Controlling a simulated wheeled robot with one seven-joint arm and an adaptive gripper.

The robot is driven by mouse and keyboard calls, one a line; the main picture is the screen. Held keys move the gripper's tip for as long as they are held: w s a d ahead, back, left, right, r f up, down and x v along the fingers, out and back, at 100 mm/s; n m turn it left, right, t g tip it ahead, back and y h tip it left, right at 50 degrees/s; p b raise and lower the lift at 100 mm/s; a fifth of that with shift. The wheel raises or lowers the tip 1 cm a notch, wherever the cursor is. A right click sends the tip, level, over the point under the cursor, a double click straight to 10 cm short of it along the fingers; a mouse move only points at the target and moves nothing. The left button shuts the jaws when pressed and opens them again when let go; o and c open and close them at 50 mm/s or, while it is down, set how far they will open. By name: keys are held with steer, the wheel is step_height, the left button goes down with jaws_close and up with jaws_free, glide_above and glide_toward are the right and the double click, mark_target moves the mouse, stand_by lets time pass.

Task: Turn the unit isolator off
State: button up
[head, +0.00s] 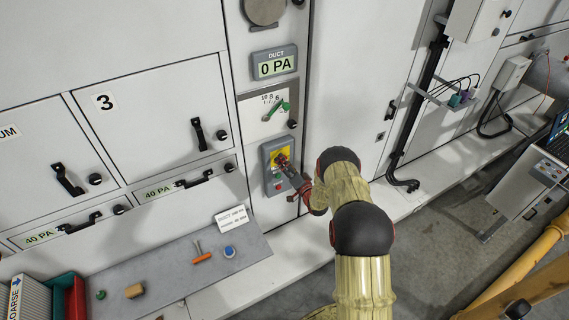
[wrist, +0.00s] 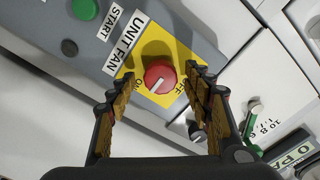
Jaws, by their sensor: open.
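The unit isolator is a red rotary knob (wrist: 160,74) on a yellow plate (wrist: 186,58) lettered ON and OFF, beside a UNIT FAN label. The knob's white pointer line slants down-left in the wrist view, nearer ON than OFF. In the head view the yellow plate (head: 276,154) sits on a grey control box (head: 268,186), and my gripper covers most of the knob. My gripper (wrist: 158,76) is open, with one finger on each side of the knob. It also shows in the head view (head: 284,163). I cannot tell whether the fingers touch the knob.
A green START button (wrist: 85,8) and a dark button (wrist: 69,47) sit near the knob. A grey shelf (head: 170,262) with small parts lies below left.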

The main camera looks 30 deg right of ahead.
steer(key=shift+w, duration=0.4)
steer(key=shift+c, duration=0.4)
steer(key=c, duration=1.1)
steer(key=shift+n+b, duration=0.3)
steer(key=shift+b, duration=0.1)
steer(key=shift+a+n+b, duration=0.1)
steer(key=shift+n+b, duration=6.8)
steer(key=shift+n, duration=1.7)
steer(key=o, duration=1.2)
